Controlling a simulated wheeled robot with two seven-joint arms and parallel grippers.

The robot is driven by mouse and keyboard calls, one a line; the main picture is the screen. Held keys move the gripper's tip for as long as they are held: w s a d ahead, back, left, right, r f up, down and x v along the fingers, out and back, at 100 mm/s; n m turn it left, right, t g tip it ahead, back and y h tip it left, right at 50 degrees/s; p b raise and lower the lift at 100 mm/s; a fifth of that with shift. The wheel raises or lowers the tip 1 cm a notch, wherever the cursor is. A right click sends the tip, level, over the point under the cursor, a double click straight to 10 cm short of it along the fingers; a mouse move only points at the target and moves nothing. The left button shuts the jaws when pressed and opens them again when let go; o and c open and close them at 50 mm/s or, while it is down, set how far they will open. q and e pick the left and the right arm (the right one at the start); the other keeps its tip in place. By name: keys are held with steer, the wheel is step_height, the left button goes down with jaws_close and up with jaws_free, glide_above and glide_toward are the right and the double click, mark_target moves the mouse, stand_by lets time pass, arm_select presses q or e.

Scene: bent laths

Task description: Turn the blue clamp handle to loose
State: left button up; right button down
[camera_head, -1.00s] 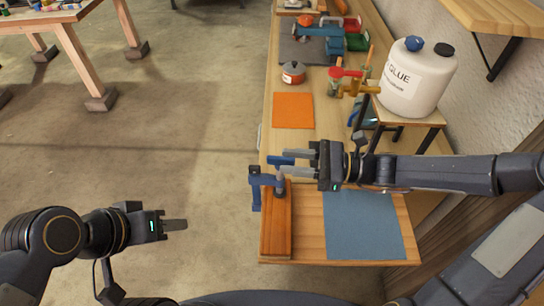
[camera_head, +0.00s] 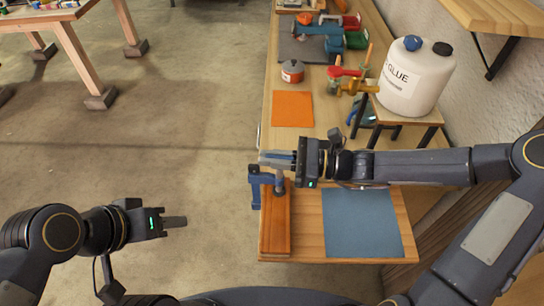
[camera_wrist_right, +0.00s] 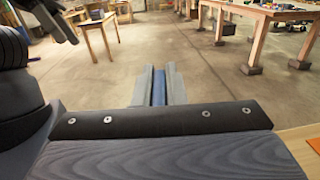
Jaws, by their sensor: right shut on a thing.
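The blue clamp (camera_head: 255,188) sits at the left edge of the workbench, on a reddish wooden board (camera_head: 276,225). My right gripper (camera_head: 278,158) is above the clamp and shut on its blue handle. In the right wrist view the blue handle (camera_wrist_right: 158,88) lies between the two grey fingers. In the head view the fingers hide most of the handle. My left gripper (camera_head: 175,222) is over the floor, left of the bench and away from the clamp; its finger gap does not show clearly.
A blue mat (camera_head: 362,224) lies right of the board, and an orange mat (camera_head: 292,108) lies further back. A red-lidded tin (camera_head: 292,71), a glue jug (camera_head: 414,76) on a small stand and tools stand behind. Open floor (camera_head: 190,110) lies left of the bench.

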steer(key=shift+s+r+n+g+p, duration=0.15)
steer(key=shift+n+g+p, duration=0.9)
steer(key=shift+g, duration=0.85)
steer(key=n+g, duration=0.2)
steer(key=n+g+h, duration=0.1)
steer(key=g, duration=0.1)
steer(key=shift+s+f, duration=0.2)
steer(key=shift+s, duration=0.05)
steer(key=shift+s+d+f+n+g+h+b, duration=0.1)
steer(key=shift+s+d+n+g+h+b, duration=0.1)
steer(key=shift+n+g+h, duration=1.45)
steer(key=shift+s+d+n+g+h+b, duration=0.1)
steer(key=shift+s+d+n+g+h, duration=0.05)
steer(key=shift+n+g+h, duration=1.45)
steer(key=shift+s+d+f+n+g+h+b, duration=0.1)
steer(key=shift+s+d+n+g+h+b, duration=0.1)
steer(key=shift+n+g+h, duration=1.4)
steer(key=shift+m+g, duration=0.3)
steer(key=shift+g, duration=0.05)
steer(key=c, duration=1.5)
jaws_free()
steer(key=shift+r, duration=0.2)
